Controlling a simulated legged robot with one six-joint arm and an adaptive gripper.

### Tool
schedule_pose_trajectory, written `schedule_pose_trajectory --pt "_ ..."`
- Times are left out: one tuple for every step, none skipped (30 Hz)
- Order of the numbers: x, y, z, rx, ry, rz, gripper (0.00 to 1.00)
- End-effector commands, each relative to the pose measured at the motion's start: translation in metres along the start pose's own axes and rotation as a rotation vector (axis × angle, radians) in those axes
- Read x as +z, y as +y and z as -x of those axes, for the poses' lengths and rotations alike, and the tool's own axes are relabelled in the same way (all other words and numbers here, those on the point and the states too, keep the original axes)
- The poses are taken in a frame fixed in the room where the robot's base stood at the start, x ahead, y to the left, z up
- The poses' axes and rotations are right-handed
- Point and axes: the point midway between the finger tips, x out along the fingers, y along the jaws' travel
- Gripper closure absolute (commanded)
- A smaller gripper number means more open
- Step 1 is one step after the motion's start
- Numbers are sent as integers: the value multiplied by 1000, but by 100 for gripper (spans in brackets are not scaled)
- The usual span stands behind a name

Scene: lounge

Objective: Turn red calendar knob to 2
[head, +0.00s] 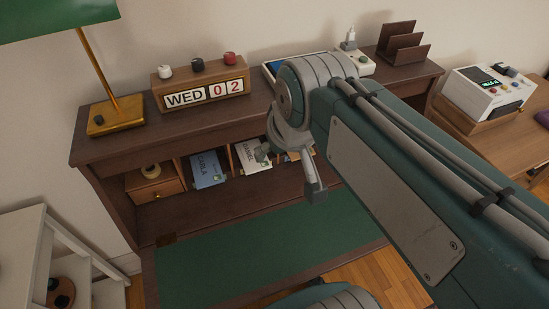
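The wooden desk calendar (201,83) stands on the top shelf of the desk and reads WED 0 2, with the two digits in red. Three knobs sit on its top: a white knob (165,72) at left, a black knob (197,64) in the middle and the red knob (230,58) at right, above the tile showing 2. My gripper (289,172) is to the right of the calendar and lower in the picture, in front of the desk's cubbies. Its fingers are spread apart with nothing visible between them. It does not touch the calendar or knobs.
A brass lamp (97,65) with a green shade stands left of the calendar. A white device (357,62) and a brown letter rack (403,44) are to the right. The green desk mat (230,262) is clear.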

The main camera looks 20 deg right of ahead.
Motion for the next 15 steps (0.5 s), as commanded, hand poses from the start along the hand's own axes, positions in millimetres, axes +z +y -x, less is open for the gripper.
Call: schedule_pose_trajectory --pt "7 0 -2 2 3 -5 24" --pt "10 0 -3 2 4 -7 24" --pt "14 0 -4 3 5 -10 24" --pt "16 0 -5 4 5 -12 24" --pt "18 0 -6 4 7 -13 24" --pt "20 0 -6 5 7 -15 24" --pt "21 0 -7 5 7 -16 24" --pt "22 0 -7 5 7 -16 24" --pt "22 0 -8 5 7 -17 24" --pt "22 0 -8 5 7 -17 24" --pt "22 0 -8 5 7 -17 24" --pt "22 0 -8 5 7 -17 24" --pt "22 0 -8 5 7 -17 24" --pt "22 0 -8 5 7 -17 24" --pt "22 0 -8 5 7 -17 24"
